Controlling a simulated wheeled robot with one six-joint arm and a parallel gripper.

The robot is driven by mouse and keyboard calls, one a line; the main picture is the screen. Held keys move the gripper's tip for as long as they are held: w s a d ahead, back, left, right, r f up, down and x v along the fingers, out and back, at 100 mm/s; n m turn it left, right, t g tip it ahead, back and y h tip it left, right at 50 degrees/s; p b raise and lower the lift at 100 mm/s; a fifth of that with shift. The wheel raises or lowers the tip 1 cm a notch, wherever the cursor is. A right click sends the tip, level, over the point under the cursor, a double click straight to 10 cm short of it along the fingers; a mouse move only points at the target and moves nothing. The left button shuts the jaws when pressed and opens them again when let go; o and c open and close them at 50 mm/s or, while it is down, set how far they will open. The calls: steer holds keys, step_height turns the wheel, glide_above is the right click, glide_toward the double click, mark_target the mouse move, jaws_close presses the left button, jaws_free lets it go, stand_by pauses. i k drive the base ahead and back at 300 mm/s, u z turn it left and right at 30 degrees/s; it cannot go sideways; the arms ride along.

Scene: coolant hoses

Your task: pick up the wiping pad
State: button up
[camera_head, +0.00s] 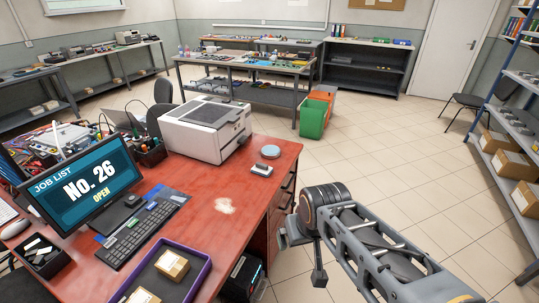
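A small block with a pale top and a dark lower edge (261,170) lies on the red desk (190,240), near its right edge. It looks like the wiping pad, though it is too small to be sure. A flat round blue-grey disc (270,151) lies just behind it. My arm reaches in from the lower right, over the floor beside the desk. Dark parts at my arm's end, perhaps my gripper (318,268), hang right of the desk, apart from the block. Whether the fingers are open or shut does not show.
A pale beige patch (224,205) marks the desk top. A white printer (206,127) stands behind the block. A monitor (85,186), a keyboard (142,234) and a purple-rimmed tray (205,268) with boxes fill the left and front. Tiled floor (375,150) is open to the right.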

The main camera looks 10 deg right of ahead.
mark_target(262, 170)
steer(key=z, duration=1.6)
steer(key=i, duration=1.75)
steer(key=u, duration=3.25)
steer(key=i, duration=0.5)
steer(key=z, duration=0.1)
